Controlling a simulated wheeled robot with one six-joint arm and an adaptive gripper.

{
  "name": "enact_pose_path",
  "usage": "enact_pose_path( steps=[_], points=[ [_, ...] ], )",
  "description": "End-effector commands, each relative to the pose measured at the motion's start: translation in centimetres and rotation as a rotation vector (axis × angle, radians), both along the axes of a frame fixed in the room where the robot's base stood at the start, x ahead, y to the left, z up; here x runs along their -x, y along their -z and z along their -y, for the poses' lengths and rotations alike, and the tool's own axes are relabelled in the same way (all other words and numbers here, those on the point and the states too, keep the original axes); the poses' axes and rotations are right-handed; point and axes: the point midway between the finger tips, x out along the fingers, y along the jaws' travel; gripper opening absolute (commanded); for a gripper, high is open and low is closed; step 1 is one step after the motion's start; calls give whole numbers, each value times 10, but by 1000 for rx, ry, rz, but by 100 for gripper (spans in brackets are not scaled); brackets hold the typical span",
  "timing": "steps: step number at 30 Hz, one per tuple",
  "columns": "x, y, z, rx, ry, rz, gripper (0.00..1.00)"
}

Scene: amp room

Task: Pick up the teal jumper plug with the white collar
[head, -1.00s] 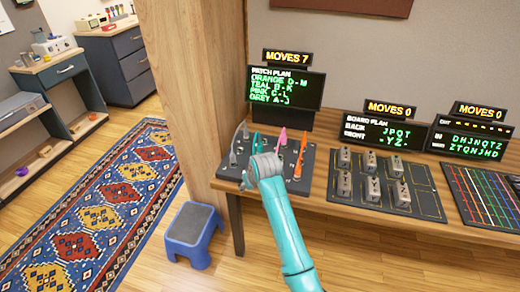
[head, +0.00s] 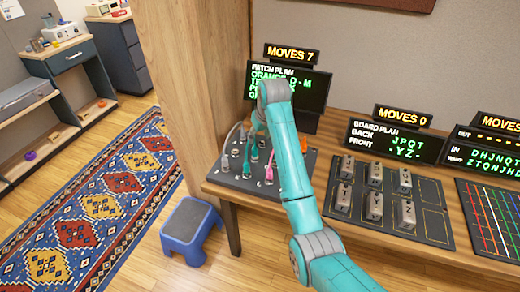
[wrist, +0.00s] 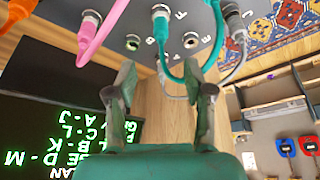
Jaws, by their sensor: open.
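The teal jumper lead (head: 252,150) stands in the dark patch panel (head: 222,180) among other leads in the head view. In the wrist view the teal lead (wrist: 162,42) loops from one end near the top middle to another at its right. A pale ring shows around the left end, but I cannot tell a white collar from the socket rim. My gripper (wrist: 163,75) is open and empty, its fingers spread on either side of the view's middle, with the loop just beyond them. In the head view my arm mostly hides the gripper.
A pink lead (wrist: 95,32) and a grey lead (wrist: 238,58) flank the teal one; an orange lead (wrist: 18,10) is farther left. The patch plan screen (head: 318,92) stands close behind the panel. A wooden partition (head: 190,80) is left of it, and a switch board (head: 385,203) is right.

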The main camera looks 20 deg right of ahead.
Motion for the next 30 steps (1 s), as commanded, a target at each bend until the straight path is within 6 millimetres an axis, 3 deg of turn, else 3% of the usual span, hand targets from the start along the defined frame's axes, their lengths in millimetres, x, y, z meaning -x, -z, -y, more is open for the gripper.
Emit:
enact_pose_path(
  steps=[9,16,25,30],
  points=[
    [-16,41,-3,1,0,-4,52],
    [-21,55,-5,0,0,-3,52],
    [-34,91,-9,0,0,-3,52],
    [-37,97,-10,0,0,-2,52]
  ],
)
